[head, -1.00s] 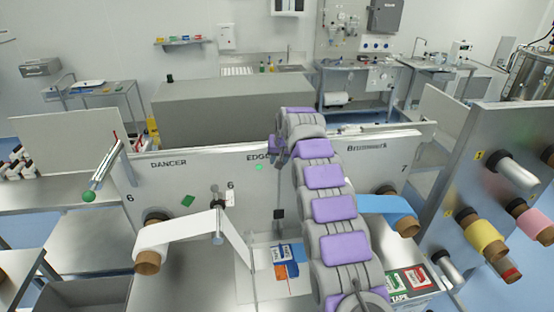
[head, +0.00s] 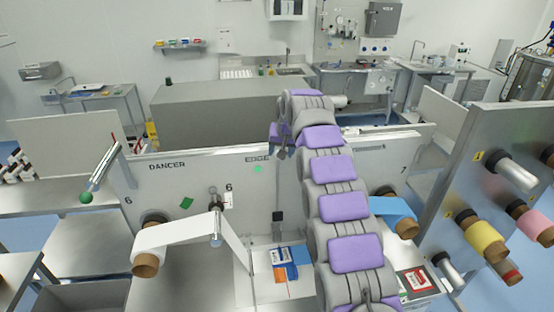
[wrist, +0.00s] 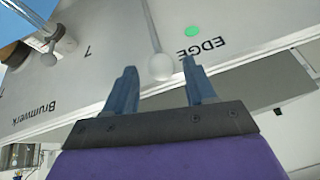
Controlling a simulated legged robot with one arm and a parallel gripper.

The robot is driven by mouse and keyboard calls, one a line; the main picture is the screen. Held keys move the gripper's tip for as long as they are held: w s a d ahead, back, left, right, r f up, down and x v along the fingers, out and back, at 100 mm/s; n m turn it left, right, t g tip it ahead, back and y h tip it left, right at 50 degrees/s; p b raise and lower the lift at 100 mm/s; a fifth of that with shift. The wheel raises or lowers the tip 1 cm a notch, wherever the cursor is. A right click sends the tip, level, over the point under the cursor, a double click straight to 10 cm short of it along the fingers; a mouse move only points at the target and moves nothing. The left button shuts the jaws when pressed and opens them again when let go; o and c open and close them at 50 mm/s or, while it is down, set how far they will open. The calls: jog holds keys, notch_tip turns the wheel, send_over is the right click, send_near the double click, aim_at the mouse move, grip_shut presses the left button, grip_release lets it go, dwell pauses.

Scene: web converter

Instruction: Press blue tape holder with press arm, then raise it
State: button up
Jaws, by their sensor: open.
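The blue tape holder (head: 280,258), with a white label, lies on the pale plate at the machine's front, beside a blue and orange piece. A thin upright rod, which looks like the press arm (head: 279,216), stands behind it with a dark block on it. In the wrist view, a rod ending in a pale ball knob (wrist: 161,67) points toward my gripper (wrist: 165,85). The knob appears between the two blue-grey fingertips; I cannot tell whether they touch it. My gripper (head: 281,150) is open, near the EDGE label, small and partly hidden by my arm in the head view.
A white web roll (head: 175,238) is at left and a blue roll (head: 395,208) at right of my arm. A red tape box (head: 416,280) sits at lower right, partly hidden. A panel of coloured rolls (head: 480,238) stands far right. A green dot (head: 258,169) marks the machine wall.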

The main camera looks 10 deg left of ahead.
jog(key=v, duration=1)
jog(key=shift+d+r, duration=0.25)
jog(key=shift+s, duration=0.15)
jog(key=s+d+f+g+b, duration=0.2)
jog(key=s+d+f+b, duration=0.35)
jog(key=s+d, duration=0.4)
jog(key=s+d+f+g+b, duration=0.1)
jog(key=s+d+f+b, duration=0.2)
jog(key=s+f, duration=0.6)
jog(key=s+d+f+m+g+h+b, duration=0.1)
jog(key=s+f+b, duration=0.4)
jog(key=s, duration=1.7)
jog(key=s+d+f+g+h+b, duration=0.1)
jog(key=s+d+f+b, duration=0.3)
jog(key=s+f, duration=0.8)
jog(key=s+d+g, duration=0.1)
jog(key=s+d, duration=0.1)
jog(key=s, duration=0.1)
jog(key=shift+s+f+g+b, duration=0.25)
jog(key=shift+f+g+b, duration=0.05)
jog(key=shift+b, duration=0.1)
